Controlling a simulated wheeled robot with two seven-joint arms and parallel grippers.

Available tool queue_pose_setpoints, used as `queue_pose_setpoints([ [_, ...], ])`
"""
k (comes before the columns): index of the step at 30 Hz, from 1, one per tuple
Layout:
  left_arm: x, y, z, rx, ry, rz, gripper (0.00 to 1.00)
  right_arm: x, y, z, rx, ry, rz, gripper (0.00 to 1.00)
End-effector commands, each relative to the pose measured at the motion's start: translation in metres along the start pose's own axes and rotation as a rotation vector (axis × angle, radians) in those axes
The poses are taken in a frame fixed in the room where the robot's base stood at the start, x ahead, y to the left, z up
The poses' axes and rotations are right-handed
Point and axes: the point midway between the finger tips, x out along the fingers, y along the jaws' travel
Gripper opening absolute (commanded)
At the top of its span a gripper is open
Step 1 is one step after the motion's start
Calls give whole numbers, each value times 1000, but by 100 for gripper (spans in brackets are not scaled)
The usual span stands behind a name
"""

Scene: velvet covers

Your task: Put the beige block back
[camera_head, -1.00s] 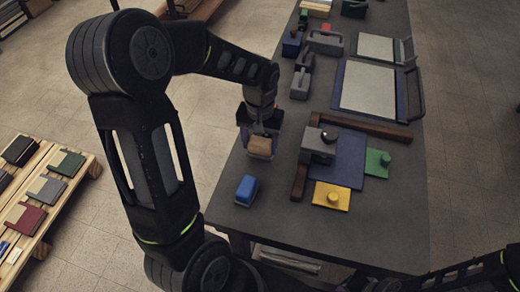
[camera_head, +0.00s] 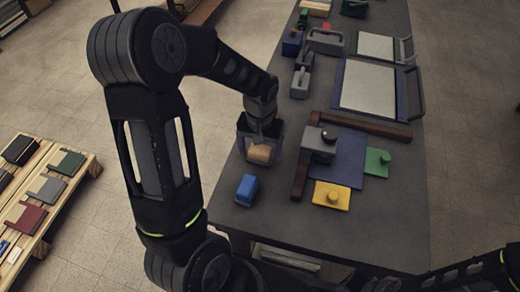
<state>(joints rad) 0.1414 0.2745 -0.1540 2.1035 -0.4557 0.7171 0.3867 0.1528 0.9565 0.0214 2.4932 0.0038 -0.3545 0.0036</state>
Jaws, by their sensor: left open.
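The beige block (camera_head: 259,154) lies on the dark table (camera_head: 330,235) near its left edge. My left gripper (camera_head: 260,146) is over it from behind, its open jaws on either side of the block. I cannot tell whether the fingers touch it. A blue block (camera_head: 246,190) sits just in front of it. My right gripper is not in view; only part of my right arm shows at the bottom right.
A grey block with a black knob (camera_head: 318,145), a blue plate (camera_head: 351,160), a yellow piece (camera_head: 331,196), a green piece (camera_head: 377,163) and brown bars (camera_head: 360,125) lie to the right. Pale panels (camera_head: 369,88) lie farther back. The front of the table is clear.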

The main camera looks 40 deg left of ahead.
Motion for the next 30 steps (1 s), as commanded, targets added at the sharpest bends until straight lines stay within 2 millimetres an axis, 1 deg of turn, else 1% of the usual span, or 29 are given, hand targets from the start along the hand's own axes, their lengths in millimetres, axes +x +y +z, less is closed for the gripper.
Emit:
queue_pose_setpoints([
  [6, -1, 0, 0, 0, 0, 0, 85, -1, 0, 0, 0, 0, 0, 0],
  [9, -6, 0, 0, 0, 1, 0, 85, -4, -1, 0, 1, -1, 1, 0],
  [11, -10, 0, -1, -1, 2, 0, 85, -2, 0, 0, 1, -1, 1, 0],
  [14, -23, 0, -1, 0, 4, 0, 85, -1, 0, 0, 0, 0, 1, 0],
  [17, -42, 0, -2, 1, 7, 1, 85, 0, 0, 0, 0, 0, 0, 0],
  [24, -92, 0, -1, 1, 6, 1, 85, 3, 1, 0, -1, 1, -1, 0],
  [27, -108, 0, -1, 0, 4, 1, 85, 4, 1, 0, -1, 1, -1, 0],
  [30, -119, 0, -1, 0, 3, 1, 85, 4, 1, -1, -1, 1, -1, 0],
])
